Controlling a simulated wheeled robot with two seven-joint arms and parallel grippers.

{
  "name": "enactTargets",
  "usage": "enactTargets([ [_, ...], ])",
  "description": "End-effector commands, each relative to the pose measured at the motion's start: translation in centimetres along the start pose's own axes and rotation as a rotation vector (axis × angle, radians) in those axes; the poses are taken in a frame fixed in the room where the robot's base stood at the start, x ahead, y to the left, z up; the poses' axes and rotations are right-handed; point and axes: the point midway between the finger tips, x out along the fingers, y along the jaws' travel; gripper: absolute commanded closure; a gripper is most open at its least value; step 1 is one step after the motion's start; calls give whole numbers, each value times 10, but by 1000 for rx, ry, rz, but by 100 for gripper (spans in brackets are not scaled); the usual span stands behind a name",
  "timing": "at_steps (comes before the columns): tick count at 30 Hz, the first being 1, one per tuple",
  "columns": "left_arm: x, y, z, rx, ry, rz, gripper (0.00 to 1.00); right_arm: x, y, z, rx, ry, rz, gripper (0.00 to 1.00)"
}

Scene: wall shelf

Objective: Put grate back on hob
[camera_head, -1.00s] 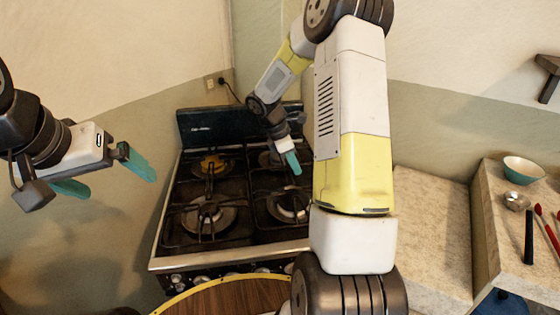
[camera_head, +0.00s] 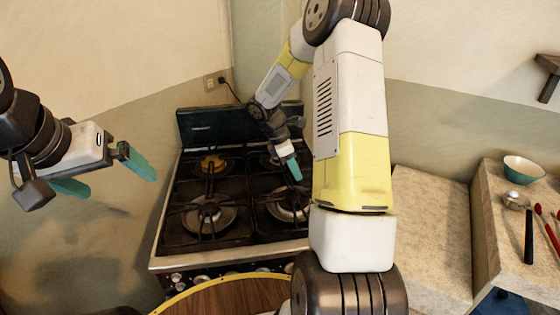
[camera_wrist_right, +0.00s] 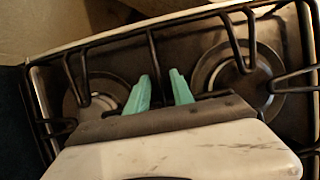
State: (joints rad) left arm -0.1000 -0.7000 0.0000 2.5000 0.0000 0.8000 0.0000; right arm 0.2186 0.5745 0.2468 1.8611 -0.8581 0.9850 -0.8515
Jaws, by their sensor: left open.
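The hob (camera_head: 165,240) is the top of a dark stove with a pale front edge. A black grate (camera_head: 208,215) lies over its left burners, and another black grate (camera_head: 262,215) is over the right burners. My right gripper (camera_head: 294,170) is above the right side of the hob, partly hidden by my own arm. In the right wrist view its two teal fingers (camera_wrist_right: 160,88) are apart with a gap between them, close to grate bars (camera_wrist_right: 232,45); I cannot tell whether they touch. My left gripper (camera_head: 108,175) is open and empty, left of the stove.
A dark back panel (camera_head: 215,125) rises behind the hob. A round wooden surface (camera_head: 225,300) with a yellow rim is in front. On the right counter are a teal bowl (camera_head: 523,169) and a ladle (camera_head: 529,235). The lower worktop (camera_head: 430,230) is clear.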

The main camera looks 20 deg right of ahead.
Motion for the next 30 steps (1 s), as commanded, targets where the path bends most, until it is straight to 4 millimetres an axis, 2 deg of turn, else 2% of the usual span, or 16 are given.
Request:
enactTargets([
  [5, 0, 0, 0, 0, 0, 0, 0, -27, 1, 0, 2, 0, 6, 72],
  [15, 0, 0, 0, 0, 0, 0, 0, -97, 1, -1, 1, 1, 5, 72],
  [23, 0, 0, 0, 0, 0, 0, 0, -124, -3, 1, 17, 6, 8, 72],
  [26, 0, 0, 0, 0, 0, 0, 0, -141, -17, 6, 94, 33, 29, 72],
  [30, 0, 0, 0, 0, 0, 0, 0, -179, -59, 13, 315, 129, 78, 72],
])
